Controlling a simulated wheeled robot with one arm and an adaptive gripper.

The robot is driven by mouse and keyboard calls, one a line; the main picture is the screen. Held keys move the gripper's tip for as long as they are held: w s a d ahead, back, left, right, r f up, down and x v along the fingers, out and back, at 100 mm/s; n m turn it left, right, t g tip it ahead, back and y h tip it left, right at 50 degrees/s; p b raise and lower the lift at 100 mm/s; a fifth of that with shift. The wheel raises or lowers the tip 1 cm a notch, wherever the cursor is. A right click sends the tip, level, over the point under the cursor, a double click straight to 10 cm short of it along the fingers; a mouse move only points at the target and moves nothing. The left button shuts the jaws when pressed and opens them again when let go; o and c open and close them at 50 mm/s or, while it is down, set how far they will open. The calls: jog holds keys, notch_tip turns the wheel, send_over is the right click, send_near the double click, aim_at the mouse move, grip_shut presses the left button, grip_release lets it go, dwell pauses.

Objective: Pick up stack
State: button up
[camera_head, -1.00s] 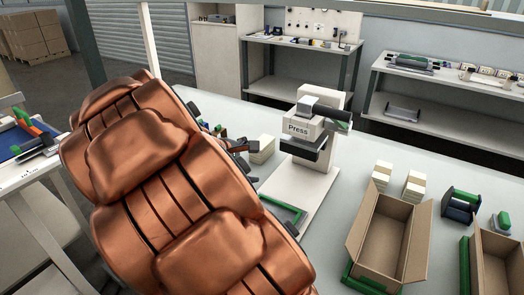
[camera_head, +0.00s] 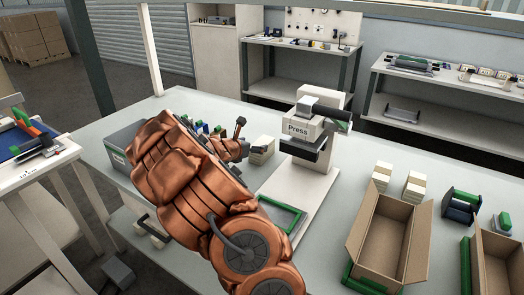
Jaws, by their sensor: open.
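A pale cream stack (camera_head: 262,150) of flat pieces stands on the bench just left of the press. Two similar small stacks stand right of the press, one at the back (camera_head: 382,176) and one beside it (camera_head: 413,186). My gripper (camera_head: 242,138) is open, at the end of my copper arm, just left of the stack by the press. One dark finger shows above; the other is partly hidden by the wrist. I cannot tell whether a finger touches the stack.
The white press (camera_head: 316,130) stands right of my gripper, with a green frame (camera_head: 282,217) at its base. An open cardboard box (camera_head: 352,242) is at front right. A grey box (camera_head: 122,150) and small coloured parts are left of and behind my arm.

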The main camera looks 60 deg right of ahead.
aim_at(263, 142)
jog(key=shift+s+p+x, duration=0.15)
jog(key=shift+p+x, duration=0.25)
jog(key=shift+x, duration=1.2)
jog(key=shift+s+p+x, duration=0.15)
jog(key=shift+p+x, duration=0.2)
jog(key=shift+x, duration=1.2)
jog(key=shift+c, duration=0.2)
jog(key=shift+f, duration=0.1)
jog(key=c, duration=1.3)
